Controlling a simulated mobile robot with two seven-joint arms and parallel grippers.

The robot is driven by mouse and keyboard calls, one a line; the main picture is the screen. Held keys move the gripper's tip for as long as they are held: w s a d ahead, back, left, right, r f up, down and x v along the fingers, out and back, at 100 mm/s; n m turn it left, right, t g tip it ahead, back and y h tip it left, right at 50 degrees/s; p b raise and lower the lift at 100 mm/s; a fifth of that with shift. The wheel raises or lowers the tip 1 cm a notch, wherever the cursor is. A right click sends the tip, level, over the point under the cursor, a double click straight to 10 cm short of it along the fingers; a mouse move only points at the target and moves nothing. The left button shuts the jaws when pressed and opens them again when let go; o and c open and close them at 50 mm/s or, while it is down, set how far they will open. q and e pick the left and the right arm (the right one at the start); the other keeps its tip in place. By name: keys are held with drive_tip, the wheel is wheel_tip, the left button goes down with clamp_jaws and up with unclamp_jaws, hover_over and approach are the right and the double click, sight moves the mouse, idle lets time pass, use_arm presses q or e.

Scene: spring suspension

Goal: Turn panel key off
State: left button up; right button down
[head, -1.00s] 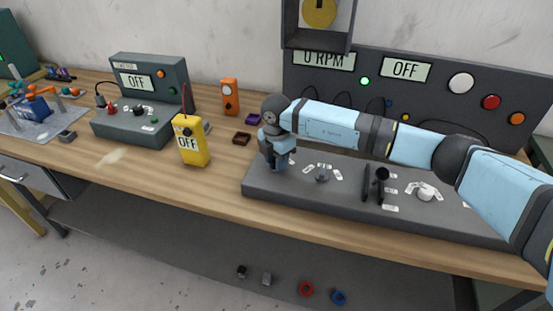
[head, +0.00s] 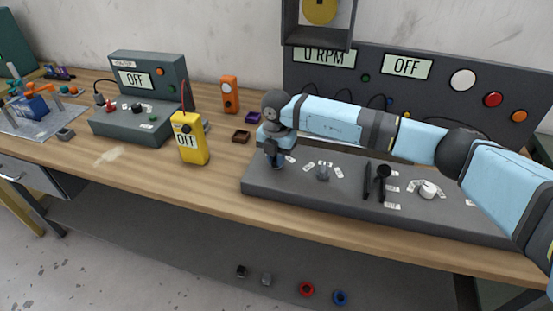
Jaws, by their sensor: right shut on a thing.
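The grey control panel (head: 330,187) lies on the wooden bench, with a row of labelled controls on it. My right gripper (head: 276,163) points down at the panel's left end and is shut on the panel key, which the gripper itself hides. The upright panel (head: 455,75) behind has displays reading "0 RPM" (head: 325,56) and "OFF" (head: 406,67). Its small green lamp (head: 365,78) is dark. My left gripper is not in view.
Right of my gripper stand a small grey knob (head: 323,172), a black lever (head: 383,172) and a white knob (head: 428,189). A yellow meter (head: 189,139), an orange device (head: 230,95) and a grey box (head: 148,95) stand to the left. The bench front is clear.

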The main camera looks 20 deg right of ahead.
drive_tip(key=n+b, duration=0.1)
drive_tip(key=n, duration=0.1)
drive_tip(key=shift+f+n, duration=0.1)
drive_tip(key=shift+n, duration=0.3)
drive_tip(key=n+b, duration=0.1)
drive_tip(key=n, duration=0.2)
drive_tip(key=shift+n+b, duration=0.3)
drive_tip(key=shift+n, duration=0.6)
drive_tip(key=c, duration=1.1)
unclamp_jaws()
